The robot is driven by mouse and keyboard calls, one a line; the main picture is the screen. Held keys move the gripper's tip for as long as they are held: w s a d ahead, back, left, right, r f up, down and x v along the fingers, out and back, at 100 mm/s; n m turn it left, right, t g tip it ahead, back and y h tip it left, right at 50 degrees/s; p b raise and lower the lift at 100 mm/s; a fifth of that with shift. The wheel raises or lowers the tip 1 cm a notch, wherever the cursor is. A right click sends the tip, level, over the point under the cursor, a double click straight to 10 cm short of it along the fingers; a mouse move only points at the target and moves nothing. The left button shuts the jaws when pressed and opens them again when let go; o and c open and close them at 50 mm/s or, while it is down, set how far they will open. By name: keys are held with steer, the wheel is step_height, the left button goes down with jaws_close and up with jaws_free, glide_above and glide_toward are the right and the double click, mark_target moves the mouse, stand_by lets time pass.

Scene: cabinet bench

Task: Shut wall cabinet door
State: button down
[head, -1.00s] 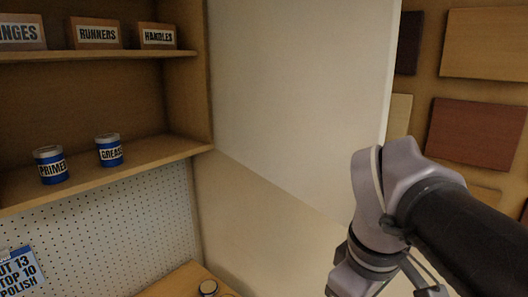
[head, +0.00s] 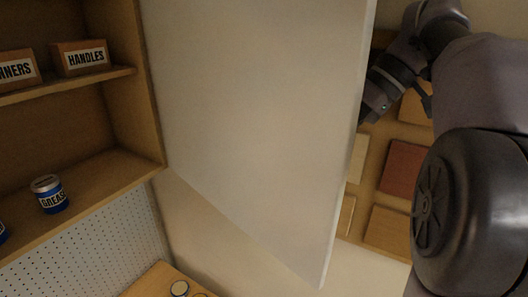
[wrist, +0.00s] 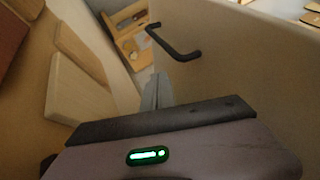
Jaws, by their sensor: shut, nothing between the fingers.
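The cream wall cabinet door (head: 255,110) stands wide open in the head view, hinged beside the open wooden cabinet (head: 150,80). Its outer face (wrist: 250,70) fills the right of the wrist view, with a dark bar handle (wrist: 178,47) on it. My gripper (wrist: 157,88) is shut and empty, its grey fingers close beside the outer face and short of the handle. I cannot tell whether they touch the door. In the head view my wrist is at the door's right edge and the fingers are hidden.
On the shelves are a HANDLES box (head: 82,58), another labelled box (head: 15,70) and a blue GREASE tin (head: 50,194). Wooden sample boards (head: 402,168) hang on the wall to the right. A pegboard (head: 95,245) is below the cabinet.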

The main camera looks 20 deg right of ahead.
steer(key=shift+y, duration=0.3)
steer(key=b+x, duration=0.2)
steer(key=x, duration=0.1)
steer(key=b+x, duration=0.1)
steer(key=x, duration=0.2)
steer(key=a+b+x, duration=0.1)
steer(key=b+x, duration=0.1)
steer(key=x, duration=0.2)
steer(key=shift+w+r+b, duration=0.1)
steer(key=shift+r+b, duration=0.15)
steer(key=shift+b, duration=0.05)
steer(key=shift+a, duration=0.1)
